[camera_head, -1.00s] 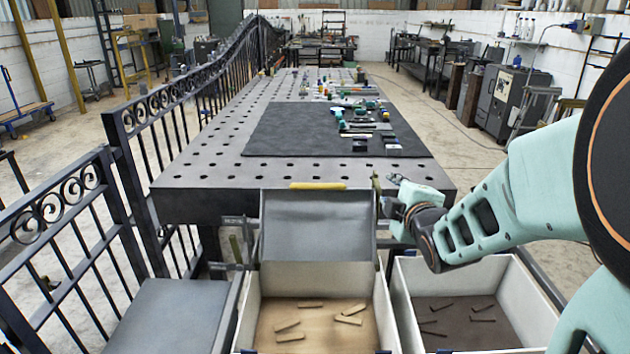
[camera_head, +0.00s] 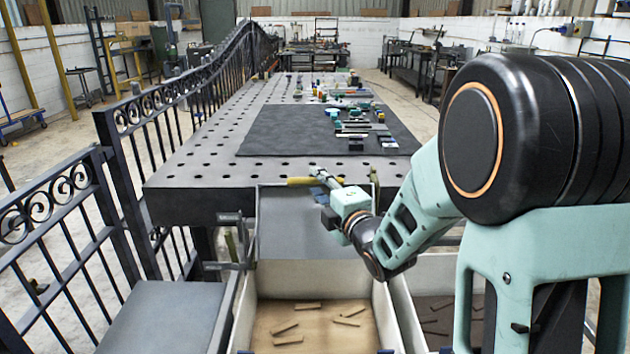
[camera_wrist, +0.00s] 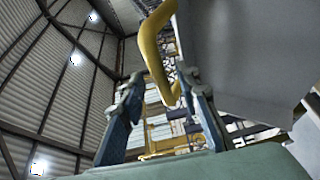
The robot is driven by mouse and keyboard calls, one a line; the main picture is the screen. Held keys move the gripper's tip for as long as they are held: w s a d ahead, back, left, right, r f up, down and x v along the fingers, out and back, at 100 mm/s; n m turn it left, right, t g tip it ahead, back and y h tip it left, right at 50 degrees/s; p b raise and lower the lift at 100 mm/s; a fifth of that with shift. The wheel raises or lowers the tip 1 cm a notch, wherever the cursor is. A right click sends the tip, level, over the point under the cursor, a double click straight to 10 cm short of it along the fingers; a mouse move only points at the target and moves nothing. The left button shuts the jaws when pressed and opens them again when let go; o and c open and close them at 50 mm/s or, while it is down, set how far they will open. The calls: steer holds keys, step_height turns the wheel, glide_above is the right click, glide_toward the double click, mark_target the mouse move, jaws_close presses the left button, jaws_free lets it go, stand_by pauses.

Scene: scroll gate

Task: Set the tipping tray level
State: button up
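The tipping tray (camera_head: 285,225) is a grey sheet at the table's front edge, tilted down towards the near wooden-floored bin. A yellow handle (camera_head: 300,181) runs along its upper edge. In the wrist view the handle (camera_wrist: 152,55) is a bent yellow bar beside the tray's grey face (camera_wrist: 235,60). My gripper (camera_head: 318,178) is at the right part of the handle, in front of the tray's upper right. In the wrist view its two fingers (camera_wrist: 165,105) stand apart, with the lower handle end appearing between them. I cannot tell whether they touch it.
The left bin (camera_head: 305,325) holds several small flat pieces; the right bin (camera_head: 430,320), partly behind my arm, holds some too. The perforated table (camera_head: 200,165) bears a black mat (camera_head: 290,130) with tools. An iron fence (camera_head: 60,235) and grey platform (camera_head: 160,315) are left.

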steer(key=shift+x, duration=1.2)
steer(key=shift+c, duration=0.5)
jaws_close()
